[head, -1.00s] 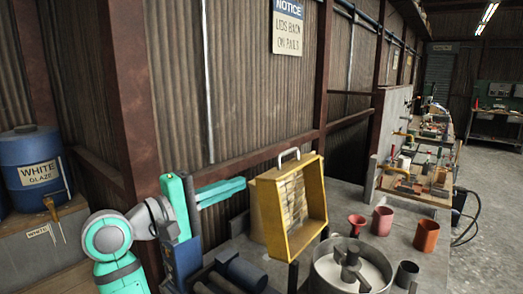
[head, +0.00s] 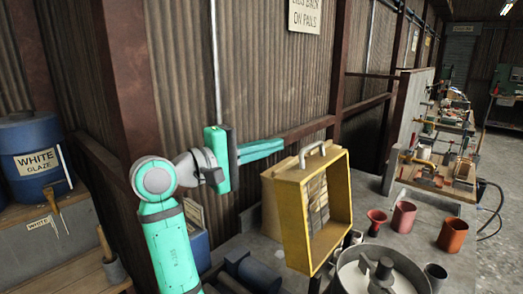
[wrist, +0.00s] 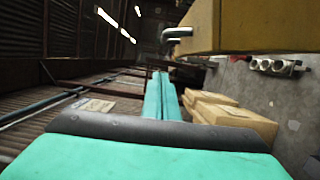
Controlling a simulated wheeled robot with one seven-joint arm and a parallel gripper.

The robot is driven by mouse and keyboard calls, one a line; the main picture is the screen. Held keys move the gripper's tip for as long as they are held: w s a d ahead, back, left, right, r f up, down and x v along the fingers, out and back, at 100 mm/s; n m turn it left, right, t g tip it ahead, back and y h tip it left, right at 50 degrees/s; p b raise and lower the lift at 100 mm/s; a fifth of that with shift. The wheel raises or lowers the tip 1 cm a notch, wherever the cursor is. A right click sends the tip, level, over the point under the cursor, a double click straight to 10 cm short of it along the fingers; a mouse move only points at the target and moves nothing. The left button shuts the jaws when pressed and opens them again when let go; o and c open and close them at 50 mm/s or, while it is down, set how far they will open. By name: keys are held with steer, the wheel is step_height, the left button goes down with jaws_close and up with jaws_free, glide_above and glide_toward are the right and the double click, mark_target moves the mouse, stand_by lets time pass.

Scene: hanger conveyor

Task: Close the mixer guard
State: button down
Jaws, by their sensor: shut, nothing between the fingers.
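The mixer guard is a yellow rectangular frame (head: 345,212) with a grey handle (head: 315,152) on its top edge. It stands raised, behind and to the left of the round mixer pan (head: 350,277), so the pan is uncovered. My gripper (head: 281,146) has long teal fingers, shut and empty. Its tips are left of the handle, at about its height in the head view, with no contact visible. In the wrist view the fingers (wrist: 160,95) lie together, pointing away. There the guard (wrist: 255,28) and its handle (wrist: 176,34) are at the upper right, apart from the fingers.
Tan boxes (wrist: 235,118) sit below and right of the fingers in the wrist view. A corrugated wall (head: 270,70) runs behind. A blue drum (head: 35,158) is at the left.

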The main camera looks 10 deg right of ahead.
steer(key=shift+s+d, duration=0.3)
steer(key=shift+d, duration=0.6)
steer(key=shift+s+d, duration=0.25)
steer(key=shift+d, duration=0.7)
steer(key=shift+s+d, duration=0.3)
steer(key=shift+d, duration=0.6)
